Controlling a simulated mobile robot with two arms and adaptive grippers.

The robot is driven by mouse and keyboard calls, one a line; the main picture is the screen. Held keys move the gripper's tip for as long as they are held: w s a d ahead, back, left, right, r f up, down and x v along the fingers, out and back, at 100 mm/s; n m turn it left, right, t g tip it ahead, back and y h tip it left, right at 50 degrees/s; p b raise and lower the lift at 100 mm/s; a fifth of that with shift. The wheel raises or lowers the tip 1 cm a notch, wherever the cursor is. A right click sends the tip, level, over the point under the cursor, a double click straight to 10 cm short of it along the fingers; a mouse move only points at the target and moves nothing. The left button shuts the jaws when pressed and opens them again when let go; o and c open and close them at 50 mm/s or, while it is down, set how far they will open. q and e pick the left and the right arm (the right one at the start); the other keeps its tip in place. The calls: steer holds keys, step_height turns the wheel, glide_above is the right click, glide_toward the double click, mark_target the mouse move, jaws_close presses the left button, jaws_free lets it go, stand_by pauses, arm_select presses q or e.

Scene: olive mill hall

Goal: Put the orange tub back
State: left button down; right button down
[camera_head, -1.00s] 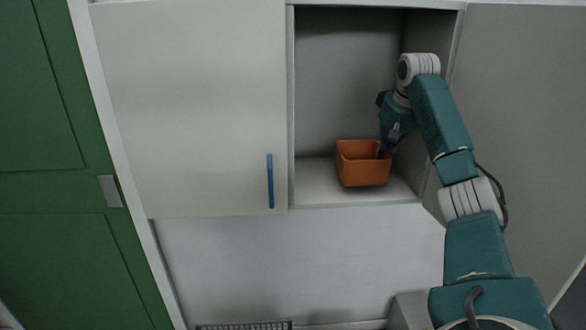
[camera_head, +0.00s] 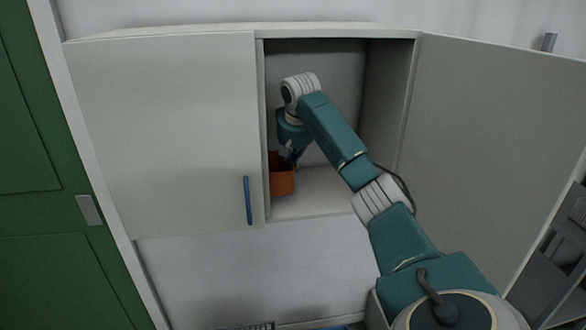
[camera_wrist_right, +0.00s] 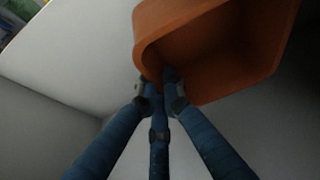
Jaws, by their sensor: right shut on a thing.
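The orange tub (camera_head: 283,181) is inside the open right half of the white wall cabinet, near its left side and low, by the cabinet floor. I cannot tell whether it touches the floor. My right gripper (camera_head: 289,155) reaches in from above and is shut on the tub's wall. In the right wrist view the tub (camera_wrist_right: 215,45) fills the top, and the fingers of my right gripper (camera_wrist_right: 160,85) meet at its rim. The tub's left part is hidden behind the closed left door in the head view. My left gripper is not in view.
The closed left door (camera_head: 165,135) with its blue handle (camera_head: 248,200) stands just left of the tub. The right door (camera_head: 495,140) is swung wide open. The cabinet floor (camera_head: 325,190) is bare right of the tub. A green door (camera_head: 40,190) is at far left.

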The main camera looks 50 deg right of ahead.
step_height(320, 180, down, 3)
steer(key=shift+d+f+p, duration=0.1)
steer(key=shift+d+p, duration=0.05)
steer(key=shift+p, duration=0.65)
steer(key=shift+d+f, duration=0.1)
steer(key=shift+f, duration=0.1)
steer(key=shift+a+f, duration=0.1)
steer(key=shift+a, duration=0.1)
steer(key=c, duration=2)
jaws_free()
steer(key=shift+c, duration=0.2)
steer(key=shift+o, duration=0.6)
steer(key=shift+d, duration=0.1)
steer(key=b+v, duration=0.3)
steer(key=v, duration=0.9)
